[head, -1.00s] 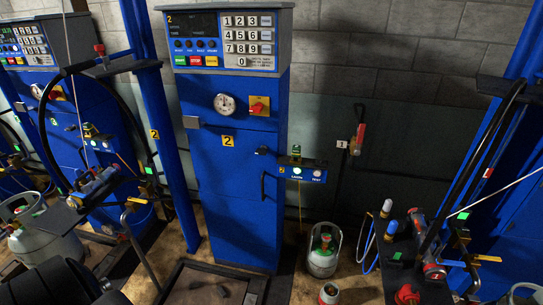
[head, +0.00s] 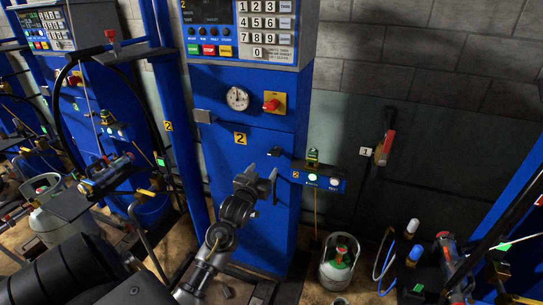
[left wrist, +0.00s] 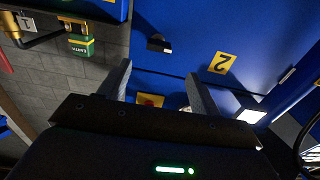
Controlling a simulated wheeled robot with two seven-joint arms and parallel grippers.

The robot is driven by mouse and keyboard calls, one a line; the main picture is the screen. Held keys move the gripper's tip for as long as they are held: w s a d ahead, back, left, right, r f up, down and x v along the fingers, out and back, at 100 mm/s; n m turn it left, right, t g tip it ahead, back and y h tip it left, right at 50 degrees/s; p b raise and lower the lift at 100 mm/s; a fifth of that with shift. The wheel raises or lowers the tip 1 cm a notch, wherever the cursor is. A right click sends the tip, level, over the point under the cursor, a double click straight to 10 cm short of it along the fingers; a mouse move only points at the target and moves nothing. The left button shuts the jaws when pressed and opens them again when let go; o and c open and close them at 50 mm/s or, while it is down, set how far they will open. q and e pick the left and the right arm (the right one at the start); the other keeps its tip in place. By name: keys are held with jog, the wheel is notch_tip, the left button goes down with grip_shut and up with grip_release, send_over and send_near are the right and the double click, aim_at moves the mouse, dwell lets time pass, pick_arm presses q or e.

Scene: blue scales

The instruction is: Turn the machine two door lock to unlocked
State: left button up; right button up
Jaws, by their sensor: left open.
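Machine two is the blue cabinet (head: 240,180) with a yellow "2" label (head: 240,138), also in the left wrist view (left wrist: 221,62). Its door lock, a small dark knob (head: 275,152), sits at the door's right edge. The lock also shows in the left wrist view (left wrist: 158,45), ahead of the fingers. I cannot read its position. My left gripper (head: 262,181) is open and empty in front of the door, just below and left of the lock in the head view. In the left wrist view its two fingers (left wrist: 159,75) stand apart. My right gripper is not in view.
A red-on-yellow switch (head: 272,102) and a round gauge (head: 238,98) are above the lock. A small panel with lit buttons (head: 320,180) juts out at the right. A gas cylinder (head: 338,258) stands on the floor below it. A blue post (head: 178,120) is at the left.

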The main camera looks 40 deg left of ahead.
aim_at(273, 156)
pick_arm(q)
jog(key=p+x, duration=0.1)
jog(key=x, duration=0.9)
jog(key=shift+d, duration=0.1)
